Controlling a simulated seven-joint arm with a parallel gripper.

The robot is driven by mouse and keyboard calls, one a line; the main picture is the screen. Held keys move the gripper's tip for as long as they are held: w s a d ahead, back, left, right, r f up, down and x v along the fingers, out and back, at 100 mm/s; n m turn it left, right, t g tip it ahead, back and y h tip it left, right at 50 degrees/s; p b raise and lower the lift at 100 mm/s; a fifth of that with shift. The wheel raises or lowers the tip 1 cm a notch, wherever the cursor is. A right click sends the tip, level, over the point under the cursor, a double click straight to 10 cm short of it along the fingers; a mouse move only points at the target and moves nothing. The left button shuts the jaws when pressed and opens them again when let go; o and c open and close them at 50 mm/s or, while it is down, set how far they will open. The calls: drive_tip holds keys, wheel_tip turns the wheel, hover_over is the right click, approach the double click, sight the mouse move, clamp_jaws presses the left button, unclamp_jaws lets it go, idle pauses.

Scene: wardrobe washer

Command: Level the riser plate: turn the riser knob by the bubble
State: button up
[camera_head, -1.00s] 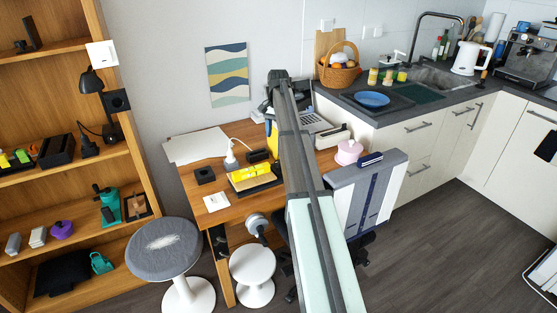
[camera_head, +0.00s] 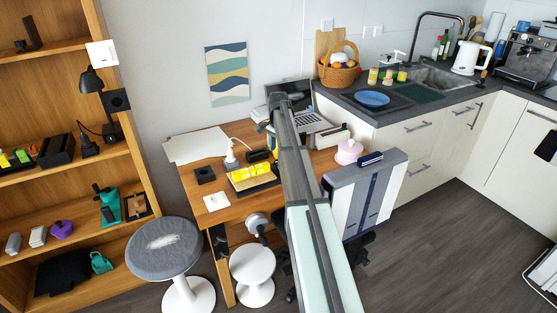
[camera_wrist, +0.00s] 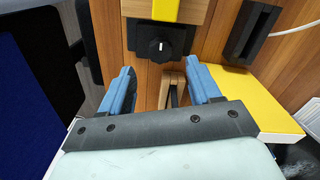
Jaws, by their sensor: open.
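In the wrist view a black knob (camera_wrist: 160,45) with a pale pointer mark sits on a dark block. A wooden piece with a yellow strip (camera_wrist: 178,10) lies just beyond it; I cannot tell whether this is the riser plate. No bubble can be made out. My gripper (camera_wrist: 159,70) is open, its two blue fingers spread wide. The knob lies a little beyond the fingertips, roughly centred between them, with no visible contact. In the head view my arm reaches over the desk and hides the knob and most of the gripper.
A black block (camera_wrist: 252,32) with a cable is at right in the wrist view, above a yellow panel (camera_wrist: 272,98). A small wooden piece (camera_wrist: 166,90) shows between the fingers.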

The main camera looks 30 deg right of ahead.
drive_tip(key=shift+f, duration=2.9)
drive_tip(key=c, duration=1.1)
